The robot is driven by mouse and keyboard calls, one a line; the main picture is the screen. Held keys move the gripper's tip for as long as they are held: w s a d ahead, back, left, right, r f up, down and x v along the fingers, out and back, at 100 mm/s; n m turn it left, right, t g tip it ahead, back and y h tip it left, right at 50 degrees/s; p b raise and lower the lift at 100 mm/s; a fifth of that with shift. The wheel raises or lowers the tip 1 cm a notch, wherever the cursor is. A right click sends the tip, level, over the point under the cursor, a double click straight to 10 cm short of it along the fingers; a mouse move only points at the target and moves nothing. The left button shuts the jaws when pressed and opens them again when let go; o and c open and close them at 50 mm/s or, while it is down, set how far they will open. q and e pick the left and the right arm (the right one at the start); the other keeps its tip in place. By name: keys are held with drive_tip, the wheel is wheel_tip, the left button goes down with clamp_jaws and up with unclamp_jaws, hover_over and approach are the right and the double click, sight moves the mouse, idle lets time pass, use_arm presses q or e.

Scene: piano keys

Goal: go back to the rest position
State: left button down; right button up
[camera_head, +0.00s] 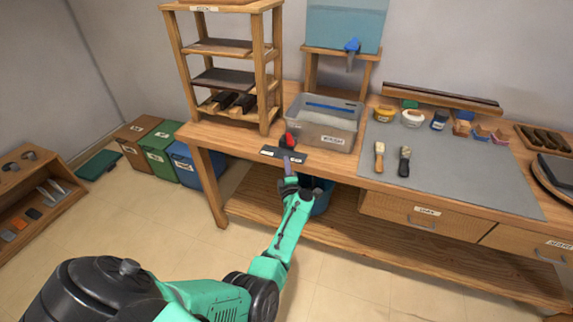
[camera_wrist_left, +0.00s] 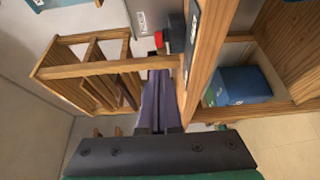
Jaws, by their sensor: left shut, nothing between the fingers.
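My left arm reaches forward from the bottom of the head view to the table's front edge. My left gripper (camera_head: 288,164) is shut and empty, close to a small dark panel with white labels (camera_head: 270,152). A red item (camera_head: 289,139) stands just behind the panel. In the left wrist view the closed purple-grey fingers (camera_wrist_left: 157,98) point up the picture beside the table edge, and the red item (camera_wrist_left: 158,40) shows beyond them. I cannot tell whether the fingertips touch the panel. My right gripper is in neither view.
The wooden table (camera_head: 222,138) carries a shelf rack (camera_head: 268,90), a clear bin (camera_head: 335,138), a water tank (camera_head: 345,22) and a grey mat (camera_head: 450,185). Coloured floor bins (camera_head: 158,145) stand left of it. The floor (camera_head: 130,215) between is clear.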

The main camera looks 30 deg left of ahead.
use_arm(q)
drive_tip(key=s+d+f+m+g+h, duration=0.1)
drive_tip(key=s+d+f+m+h, duration=0.2)
drive_tip(key=s+f+m, duration=0.45)
drive_tip(key=s+d+f+m+g+h, duration=0.1)
drive_tip(key=s+d+f+m+h, duration=0.3)
drive_tip(key=f, duration=0.7)
drive_tip(key=s+d+f+m+g+h, duration=0.2)
drive_tip(key=s+d+f+m+h, duration=0.1)
drive_tip(key=s+f+m, duration=0.5)
drive_tip(key=s+f+m+g, duration=0.3)
drive_tip(key=s+f, duration=0.1)
drive_tip(key=s, duration=0.6)
drive_tip(key=s+a+f+m+g, duration=0.1)
drive_tip(key=s+f, duration=0.4)
drive_tip(key=s, duration=0.6)
drive_tip(key=s+f+m+g+h, duration=0.1)
drive_tip(key=s+f+m+g, duration=0.3)
drive_tip(key=s, duration=0.6)
drive_tip(key=shift+s+a+f+m+g, duration=0.25)
drive_tip(key=shift+s+a+m+g, duration=0.1)
drive_tip(key=shift+g, duration=0.25)
